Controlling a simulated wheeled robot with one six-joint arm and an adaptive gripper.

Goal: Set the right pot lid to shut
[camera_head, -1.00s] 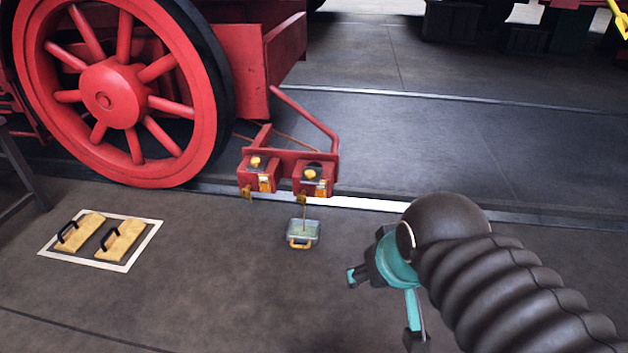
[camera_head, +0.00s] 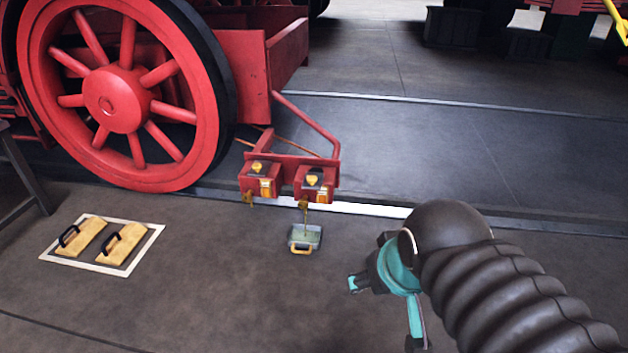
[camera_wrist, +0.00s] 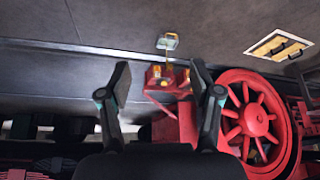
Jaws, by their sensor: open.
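Two small red pots with yellow knobs on top hang side by side at the end of a red bracket in the head view. The right pot (camera_head: 314,192) has its lid (camera_head: 312,180) on top; the angle of the lid is too small to tell. The left pot (camera_head: 258,186) stands next to it. My gripper (camera_head: 385,312) is open and empty, to the right of the pots and apart from them. In the wrist view the pots show small and far off, between the spread fingers of my gripper (camera_wrist: 161,82). The right pot appears on the left there (camera_wrist: 154,80).
A small tray with a yellow handle (camera_head: 304,239) lies on the floor under the right pot, with a thin stream above it. A white-framed mat (camera_head: 102,268) with two handled yellow boards lies at left. A large red wheel (camera_head: 118,100) stands behind. The middle floor is clear.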

